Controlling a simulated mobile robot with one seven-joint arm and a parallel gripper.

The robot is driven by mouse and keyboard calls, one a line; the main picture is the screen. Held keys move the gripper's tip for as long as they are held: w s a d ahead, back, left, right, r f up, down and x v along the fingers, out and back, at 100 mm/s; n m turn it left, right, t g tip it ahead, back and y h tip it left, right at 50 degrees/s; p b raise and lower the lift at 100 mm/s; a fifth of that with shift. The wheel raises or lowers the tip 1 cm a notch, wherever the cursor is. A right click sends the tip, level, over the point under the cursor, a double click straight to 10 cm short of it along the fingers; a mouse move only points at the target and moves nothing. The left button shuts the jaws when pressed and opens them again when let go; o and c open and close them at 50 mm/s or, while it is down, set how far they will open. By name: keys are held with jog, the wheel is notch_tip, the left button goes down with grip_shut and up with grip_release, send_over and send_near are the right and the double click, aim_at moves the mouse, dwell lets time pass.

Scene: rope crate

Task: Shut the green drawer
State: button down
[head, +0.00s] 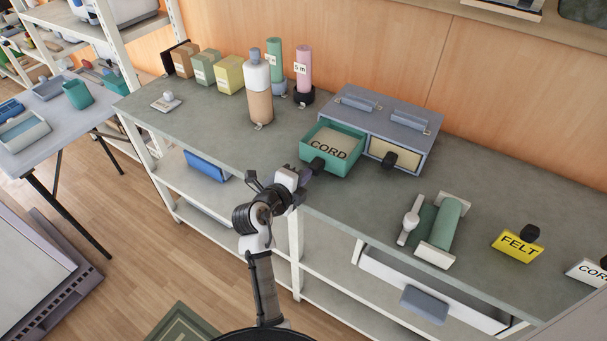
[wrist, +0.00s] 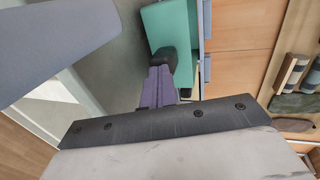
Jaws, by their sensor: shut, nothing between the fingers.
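The green drawer (head: 311,156) stands pulled out of the left side of a blue-grey two-drawer cabinet (head: 410,133) on the bench. A CORD label shows on it, and a black knob (head: 317,165) sits on its front. My gripper (head: 302,174) is just in front of this knob, shut and empty. In the wrist view the purplish fingers (wrist: 158,84) are together, close beside the black knob (wrist: 182,62), with the green drawer (wrist: 170,30) beyond. I cannot tell whether the fingers touch the knob.
The cabinet's right drawer (head: 394,153) has a cream front and a black knob and looks shut. A bottle (head: 259,95), pink and green cylinders and small boxes stand to the left. A green roller (head: 440,228) and a yellow FELT sign (head: 516,246) lie to the right.

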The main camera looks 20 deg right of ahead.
aim_at(327, 150)
jog(key=w+d+b, duration=0.2)
jog(key=d, duration=0.1)
jog(key=w+d+b, duration=0.5)
jog(key=d, duration=0.2)
jog(key=shift+w+f, duration=0.1)
jog(key=shift+w, duration=0.3)
jog(key=shift+s, duration=0.1)
jog(key=shift+s+a, duration=0.1)
jog(key=shift+a, duration=0.05)
